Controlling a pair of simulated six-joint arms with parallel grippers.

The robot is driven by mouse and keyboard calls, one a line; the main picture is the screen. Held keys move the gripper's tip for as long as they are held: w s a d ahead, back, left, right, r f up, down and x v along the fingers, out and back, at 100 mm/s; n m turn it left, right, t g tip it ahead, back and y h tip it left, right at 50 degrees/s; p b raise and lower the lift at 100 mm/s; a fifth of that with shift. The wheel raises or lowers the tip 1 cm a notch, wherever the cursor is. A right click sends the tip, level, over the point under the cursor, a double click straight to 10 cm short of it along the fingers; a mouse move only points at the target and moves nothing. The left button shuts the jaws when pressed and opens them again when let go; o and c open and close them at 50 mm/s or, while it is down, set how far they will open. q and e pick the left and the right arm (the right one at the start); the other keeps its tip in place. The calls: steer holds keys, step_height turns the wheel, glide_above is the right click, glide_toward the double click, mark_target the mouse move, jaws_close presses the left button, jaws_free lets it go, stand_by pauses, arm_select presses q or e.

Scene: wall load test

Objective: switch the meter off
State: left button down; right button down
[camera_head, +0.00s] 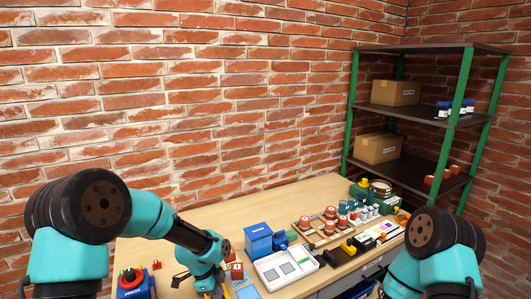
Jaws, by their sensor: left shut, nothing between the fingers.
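I cannot tell for sure which device is the meter. A blue device with a red knob on top (132,283) stands at the lower left of the bench. A flat white device with grey panels (287,268) lies near the middle. My left gripper (213,291) is low over the front of the bench between them, shut and empty, its tips partly cut by the lower edge.
A blue box (258,241) stands behind the white device. Red-topped pieces on a wooden tray (303,229), yellow-and-black tools (348,246) and small jars crowd the right. A green-post shelf (441,163) with cartons stands at the back right. The bench's back left is clear.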

arm_select(q)
steer(key=shift+r, duration=3.45)
